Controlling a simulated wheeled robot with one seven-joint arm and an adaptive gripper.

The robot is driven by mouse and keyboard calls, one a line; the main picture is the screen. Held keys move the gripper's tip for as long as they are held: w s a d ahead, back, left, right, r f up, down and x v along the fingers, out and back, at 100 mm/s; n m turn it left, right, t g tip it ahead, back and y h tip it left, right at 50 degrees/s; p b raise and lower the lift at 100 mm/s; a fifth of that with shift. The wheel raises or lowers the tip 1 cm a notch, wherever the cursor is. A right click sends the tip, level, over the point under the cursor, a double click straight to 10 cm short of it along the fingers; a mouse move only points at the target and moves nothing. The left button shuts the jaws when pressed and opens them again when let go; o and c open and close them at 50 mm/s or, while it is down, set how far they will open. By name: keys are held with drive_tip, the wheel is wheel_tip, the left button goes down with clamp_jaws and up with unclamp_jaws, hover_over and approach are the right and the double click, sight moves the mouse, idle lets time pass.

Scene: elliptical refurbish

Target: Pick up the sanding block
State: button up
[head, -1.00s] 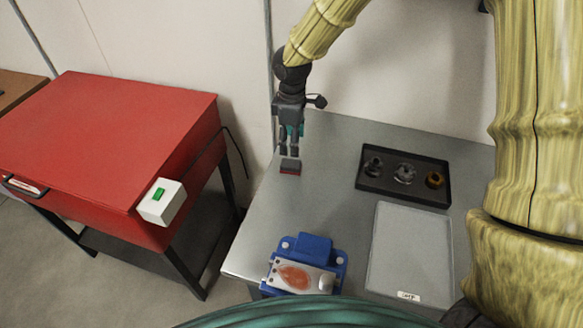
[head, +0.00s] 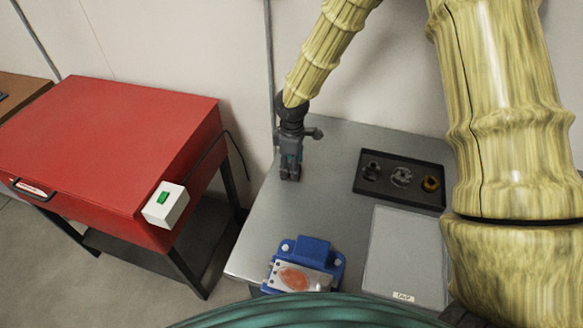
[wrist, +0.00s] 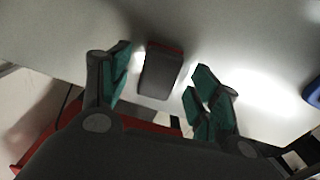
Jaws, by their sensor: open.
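The sanding block (wrist: 161,70) is a small dark grey block with a red edge. In the wrist view it lies on the grey metal table, between and just beyond the fingertips of my open gripper (wrist: 160,85). Bare table shows on both sides of it, and I see no finger touching it. In the head view my gripper (head: 290,178) points down low over the left part of the table and hides the block.
A blue fixture (head: 305,262) holding a metal plate with an orange-brown patch sits at the table's front. A black tray (head: 400,204) with several small parts and a grey tray (head: 405,250) lie to the right. A red cabinet (head: 110,140) with a switch box (head: 165,205) stands left.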

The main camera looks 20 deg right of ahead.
drive_tip(key=shift+f, duration=0.6)
drive_tip(key=c, duration=1.1)
drive_tip(key=shift+r, duration=0.15)
drive_tip(key=shift+r+b, duration=0.5)
drive_tip(key=shift+r, duration=0.15)
wheel_tip(320, 180, up, 2)
drive_tip(key=shift+b, duration=0.45)
drive_tip(key=s+b, duration=0.1)
drive_tip(key=s, duration=0.4)
drive_tip(key=s+d+r+b, duration=0.1)
drive_tip(key=s+b, duration=0.1)
drive_tip(key=s, duration=0.3)
drive_tip(key=s+b, duration=0.1)
drive_tip(key=s, duration=0.5)
drive_tip(key=shift+d+r+b, duration=0.25)
drive_tip(key=shift+d+b, duration=0.05)
drive_tip(key=shift+b, duration=0.05)
